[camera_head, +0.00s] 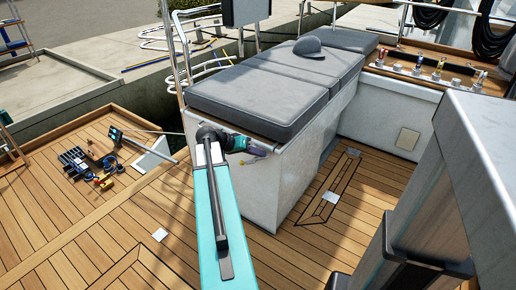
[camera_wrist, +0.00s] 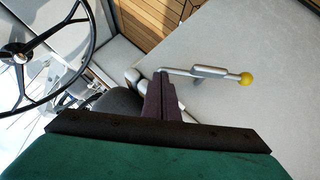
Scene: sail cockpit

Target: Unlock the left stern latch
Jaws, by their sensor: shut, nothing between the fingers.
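My gripper (camera_head: 258,151) is at the end of the outstretched turquoise arm, in front of the white side of the cushioned bench. In the wrist view its dark purple fingers (camera_wrist: 162,78) are together and empty. A silver lever with a yellow knob (camera_wrist: 246,79) lies just beyond and right of the fingertips, against a pale surface; whether they touch it I cannot tell. I cannot identify the left stern latch for certain. Small pale metal plates show on the deck, one at the lower left (camera_head: 160,235) and one on the outlined floor hatch (camera_head: 331,197).
The bench (camera_head: 262,95) has grey cushions and a grey cap (camera_head: 309,47). Tools (camera_head: 90,170) lie on the left deck. A control panel (camera_head: 420,68) is at upper right. A black steering wheel (camera_wrist: 88,38) shows in the wrist view. Planking between is mostly clear.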

